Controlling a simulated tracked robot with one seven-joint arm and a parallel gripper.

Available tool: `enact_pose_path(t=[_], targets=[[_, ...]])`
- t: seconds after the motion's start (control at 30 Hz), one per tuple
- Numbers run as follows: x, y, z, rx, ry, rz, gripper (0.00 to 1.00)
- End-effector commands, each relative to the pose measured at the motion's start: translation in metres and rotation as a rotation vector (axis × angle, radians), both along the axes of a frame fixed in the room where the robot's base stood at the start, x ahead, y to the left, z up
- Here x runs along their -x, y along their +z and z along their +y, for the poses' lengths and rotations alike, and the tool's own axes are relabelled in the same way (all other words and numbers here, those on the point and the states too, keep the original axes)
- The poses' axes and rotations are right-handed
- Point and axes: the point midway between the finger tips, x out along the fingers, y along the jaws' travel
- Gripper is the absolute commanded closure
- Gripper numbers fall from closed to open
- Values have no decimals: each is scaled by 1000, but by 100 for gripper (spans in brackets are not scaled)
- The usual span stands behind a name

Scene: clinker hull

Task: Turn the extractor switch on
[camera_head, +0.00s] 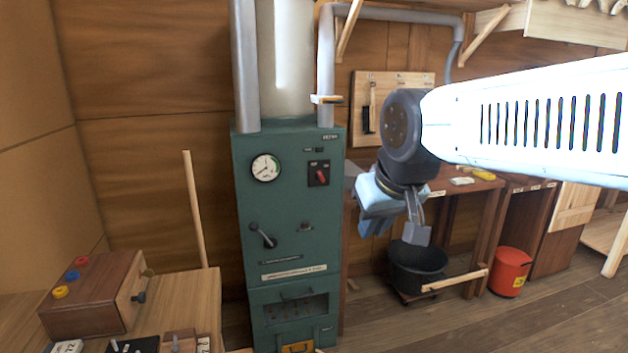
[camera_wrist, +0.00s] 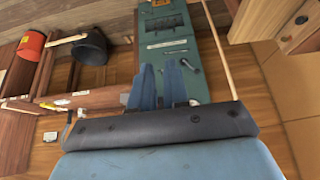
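A tall green cabinet (camera_head: 245,215) stands against the wood wall. A red rotary switch (camera_head: 320,175) on a black plate is at its upper right. The labels are too small to read, so I cannot tell which is the extractor switch. My gripper (camera_head: 397,230) is right of the cabinet, pointing down, with its fingers apart and nothing between them. In the wrist view the gripper fingers (camera_wrist: 160,75) overlap the cabinet (camera_wrist: 168,28), and the red switch does not show.
The cabinet has a gauge (camera_head: 265,167) and a black lever (camera_head: 264,237). A workbench (camera_head: 455,186) with a black bucket (camera_head: 418,268) below is behind my gripper. A red bucket (camera_head: 509,272) is further right. A wooden box (camera_head: 95,295) is on the left bench.

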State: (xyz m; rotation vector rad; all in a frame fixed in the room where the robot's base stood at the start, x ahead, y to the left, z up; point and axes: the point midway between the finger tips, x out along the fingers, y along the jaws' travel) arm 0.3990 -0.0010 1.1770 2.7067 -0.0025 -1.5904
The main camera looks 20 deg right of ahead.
Motion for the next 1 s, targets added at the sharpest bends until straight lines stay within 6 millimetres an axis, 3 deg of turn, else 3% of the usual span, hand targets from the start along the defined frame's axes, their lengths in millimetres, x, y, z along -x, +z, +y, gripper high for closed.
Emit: enact_pose_path(t=[0.27,0.67,1.0], targets=[[-86,9,-17,32,-5,-139,58],[-229,11,-52,110,5,-401,57],[-333,-5,-82,187,36,-619,57]])
